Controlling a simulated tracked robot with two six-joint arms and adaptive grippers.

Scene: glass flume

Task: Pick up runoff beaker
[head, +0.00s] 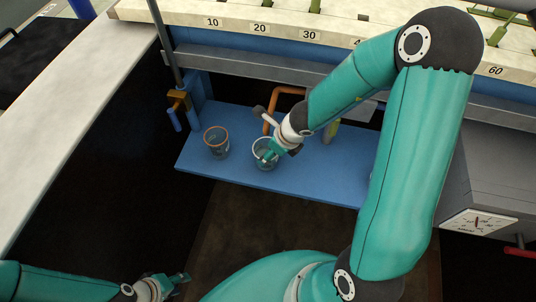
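Two clear beakers stand on the blue shelf (320,183). One beaker with a brownish rim (216,148) stands at the left, apart from both grippers. The other, with a pale rim (262,163), stands to its right; no readable label shows which is the runoff beaker. My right gripper (268,155) is at the pale-rimmed beaker, its fingers overlapping the rim and partly hiding it. I cannot tell whether they close on its wall. My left gripper (180,283) is low at the bottom left, away from the beakers, its fingers apart and empty.
A numbered cream rail (235,24) and a grey beam (240,66) run above the shelf. An orange pipe (284,91) rises behind the beakers. An upright rod with a brass clamp (179,97) stands at the left. A grey box with a dial (478,222) stands right.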

